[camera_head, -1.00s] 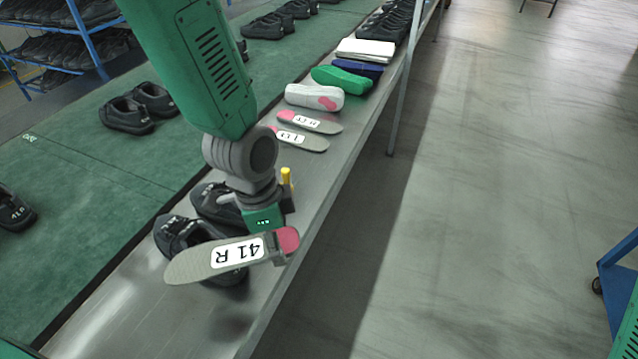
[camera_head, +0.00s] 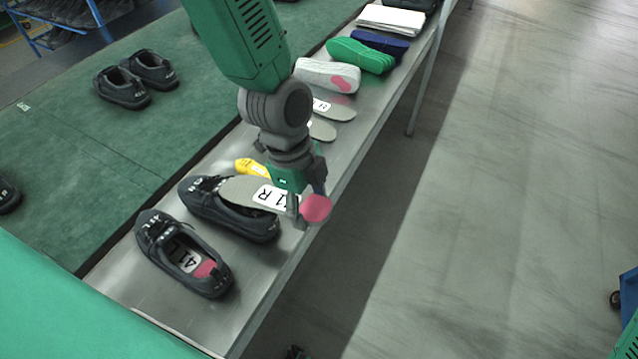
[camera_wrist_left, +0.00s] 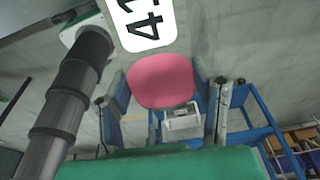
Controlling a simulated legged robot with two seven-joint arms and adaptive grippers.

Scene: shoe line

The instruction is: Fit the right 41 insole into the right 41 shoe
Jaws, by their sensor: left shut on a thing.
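My left gripper (camera_head: 302,206) is shut on the grey 41 R insole (camera_head: 238,190), gripping it near its pink heel end. The insole's toe end points left, over a dark shoe (camera_head: 245,228) on the bench; part of that shoe's opening is hidden under it. I cannot tell whether they touch. A second dark shoe (camera_head: 153,228) stands to the left and nearer, with a labelled, pink-heeled insole (camera_head: 187,260) inside. In the left wrist view the held insole's pink heel (camera_wrist_left: 160,80) sits between the fingers, with "41" readable. My right gripper is not seen.
The metal bench (camera_head: 270,285) carries a yellow item (camera_head: 250,166), two grey insoles, a white sole (camera_head: 322,73), a green sole (camera_head: 360,56) and a white stack (camera_head: 392,19) farther back. A green conveyor (camera_head: 70,160) with dark shoes runs along the left. The floor at right is open.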

